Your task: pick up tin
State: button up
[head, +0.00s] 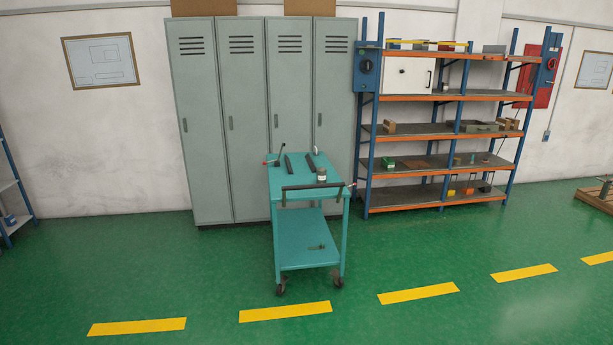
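A small round container with a pale top and a darker lower part, which looks like the tin (321,174), stands upright on the top of a teal cart (296,211), near its front right and just behind the dark handle (312,187). It is small in the picture, so its label or lid cannot be made out. My gripper is not in view.
Dark bars (289,165) and other tools lie on the cart's top. Grey lockers (243,120) stand behind it. A blue and orange shelf rack (420,171) with several small items is to the right. The green floor (215,275) in front is clear, with yellow dashes.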

aim_at(321, 171)
jog(key=i+j, duration=0.1)
jog(key=i, duration=0.4)
jog(key=i+j+z, duration=0.1)
jog(key=i, duration=0.4)
jog(key=i+j, duration=0.15)
jog(key=i, duration=0.3)
jog(key=i+j+z, duration=0.1)
jog(key=i, duration=0.4)
jog(key=i+j, duration=0.25)
jog(key=i, duration=0.25)
jog(key=i+j+z, duration=0.1)
jog(key=i, duration=0.35)
jog(key=i+j, duration=0.3)
jog(key=i, duration=0.2)
jog(key=i+j+z, duration=0.1)
jog(key=i, duration=0.35)
jog(key=j, duration=0.1)
